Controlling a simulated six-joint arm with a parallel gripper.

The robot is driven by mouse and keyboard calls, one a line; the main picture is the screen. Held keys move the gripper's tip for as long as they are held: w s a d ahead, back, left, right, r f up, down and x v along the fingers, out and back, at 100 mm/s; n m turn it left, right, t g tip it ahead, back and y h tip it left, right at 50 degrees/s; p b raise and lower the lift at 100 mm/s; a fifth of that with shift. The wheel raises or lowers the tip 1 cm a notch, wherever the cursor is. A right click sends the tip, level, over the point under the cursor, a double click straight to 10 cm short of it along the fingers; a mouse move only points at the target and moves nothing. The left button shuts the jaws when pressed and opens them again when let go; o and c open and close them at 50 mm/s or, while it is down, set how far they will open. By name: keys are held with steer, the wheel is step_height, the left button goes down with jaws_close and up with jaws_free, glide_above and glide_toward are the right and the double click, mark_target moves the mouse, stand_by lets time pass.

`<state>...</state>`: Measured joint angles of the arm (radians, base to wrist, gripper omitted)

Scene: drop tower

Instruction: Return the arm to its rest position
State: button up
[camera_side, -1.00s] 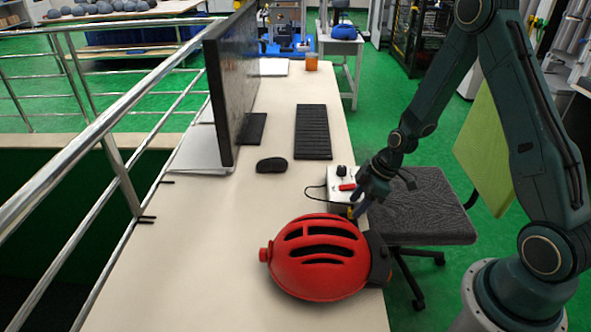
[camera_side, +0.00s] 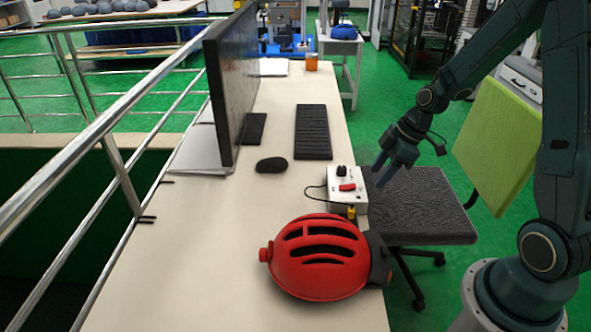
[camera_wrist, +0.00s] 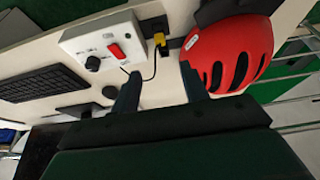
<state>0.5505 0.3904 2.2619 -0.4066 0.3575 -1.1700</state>
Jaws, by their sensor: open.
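My gripper (camera_side: 383,172) is open and empty in the side view. It hangs over the desk's right edge, in front of the grey chair seat, just right of the white control box. In the wrist view my gripper (camera_wrist: 158,95) shows two dark, separated fingers with nothing between them. My arm reaches in from the right, its base at the lower right. The control box (camera_side: 336,202) has a red switch and a black knob; it also shows in the wrist view (camera_wrist: 82,40). No contact between the gripper and the box is visible.
A red slotted helmet-like shell (camera_side: 312,273) lies on the desk (camera_side: 200,265) near the front. A keyboard (camera_side: 313,132), mouse (camera_side: 271,165) and monitor (camera_side: 232,85) stand farther back. A chair (camera_side: 425,205) is right of the desk. A metal railing (camera_side: 112,160) runs along the left.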

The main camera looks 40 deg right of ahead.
steer(key=shift+r, duration=0.2)
stand_by(0.4)
steer(key=s+a+r+m+h, duration=0.1)
steer(key=s+a+r+m, duration=0.15)
steer(key=r, duration=0.35)
steer(key=s+a+r+m+h, duration=0.1)
steer(key=s+a+r, duration=0.25)
steer(key=r, duration=0.35)
steer(key=s+a+r+m+t, duration=0.1)
steer(key=s+a+r+m, duration=0.1)
steer(key=s, duration=0.4)
steer(key=s+a+r+m+t+h, duration=0.1)
steer(key=s+a+r+m, duration=0.1)
steer(key=s+r+m, duration=0.1)
steer(key=s+r, duration=0.1)
steer(key=s, duration=0.1)
steer(key=shift+s+r, duration=0.25)
steer(key=shift+s, duration=0.1)
